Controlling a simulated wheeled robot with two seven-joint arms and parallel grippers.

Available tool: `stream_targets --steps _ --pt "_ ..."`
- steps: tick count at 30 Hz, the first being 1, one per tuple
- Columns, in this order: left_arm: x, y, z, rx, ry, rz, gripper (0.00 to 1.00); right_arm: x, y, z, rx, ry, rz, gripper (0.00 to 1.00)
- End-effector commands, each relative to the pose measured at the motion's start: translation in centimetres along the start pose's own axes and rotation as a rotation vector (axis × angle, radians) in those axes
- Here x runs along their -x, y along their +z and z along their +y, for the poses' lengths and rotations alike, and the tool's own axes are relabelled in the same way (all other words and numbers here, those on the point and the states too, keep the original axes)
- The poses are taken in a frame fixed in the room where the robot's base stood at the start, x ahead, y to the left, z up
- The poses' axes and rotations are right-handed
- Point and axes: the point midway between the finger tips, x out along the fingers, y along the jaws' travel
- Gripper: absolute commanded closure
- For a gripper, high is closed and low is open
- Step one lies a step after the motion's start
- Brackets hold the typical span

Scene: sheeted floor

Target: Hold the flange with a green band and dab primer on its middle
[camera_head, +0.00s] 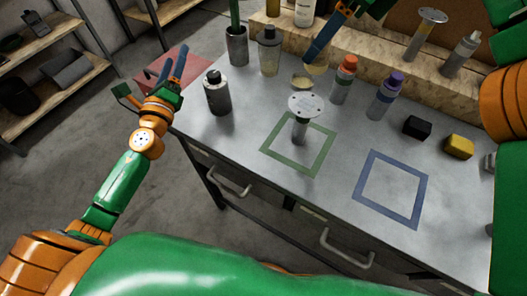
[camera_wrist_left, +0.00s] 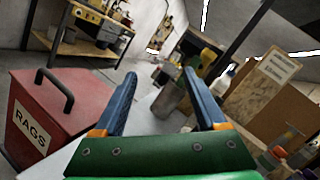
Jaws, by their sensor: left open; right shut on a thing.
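A flange (camera_head: 305,104) with a pale round holed disc on a grey stem stands upright inside a green outlined square (camera_head: 290,167) on the bench. I cannot make out a band on its stem. A second flange (camera_head: 432,16) stands on the wooden ledge at the back right.
Bottles stand around the flange: black (camera_head: 217,93), orange-capped (camera_head: 343,80), purple-capped (camera_head: 386,95). A black block (camera_head: 417,127) and yellow block (camera_head: 459,146) lie right. A blue square (camera_head: 391,190) is empty. A red rags box (camera_wrist_left: 65,115) is beside my left gripper.

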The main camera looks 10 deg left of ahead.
Motion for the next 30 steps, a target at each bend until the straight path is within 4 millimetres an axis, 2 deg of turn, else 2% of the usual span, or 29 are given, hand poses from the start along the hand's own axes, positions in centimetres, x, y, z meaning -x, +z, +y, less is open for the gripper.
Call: stream_targets --steps 1,3,5,6,9,12,15,17,20,30 --pt "1.3 -1.6 -3.5 -0.109 -0.106 0.038 0.26 0.0 0.0 0.0 0.000 0.000 0.000 1.00" --pt "3.9 -3.8 -8.3 -0.267 -0.263 0.075 0.26 0.0 0.0 0.0 0.000 0.000 0.000 1.00" --pt "6.7 -6.9 -10.8 -0.376 -0.370 0.131 0.26 0.0 0.0 0.0 0.000 0.000 0.000 1.00" --pt "8.6 -9.2 -11.5 -0.426 -0.418 0.180 0.26 0.0 0.0 0.0 0.000 0.000 0.000 1.00" --pt "13.1 -13.8 -12.8 -0.506 -0.523 0.287 0.26 0.0 0.0 0.0 0.000 0.000 0.000 1.00" --pt "16.6 -16.4 -13.7 -0.550 -0.600 0.354 0.26 0.0 0.0 0.0 0.000 0.000 0.000 1.00" --pt "18.7 -17.7 -14.3 -0.571 -0.647 0.389 0.26 0.0 0.0 0.0 0.000 0.000 0.000 1.00" --pt "19.1 -18.1 -14.6 -0.577 -0.658 0.396 0.26 0.0 0.0 0.0 0.000 0.000 0.000 1.00" --pt "18.5 -18.7 -15.1 -0.579 -0.661 0.395 0.26 0.0 0.0 0.0 0.000 0.000 0.000 1.00" --pt "12.7 -22.7 -18.7 -0.578 -0.661 0.394 0.26 0.0 0.0 0.0 0.000 0.000 0.000 1.00"
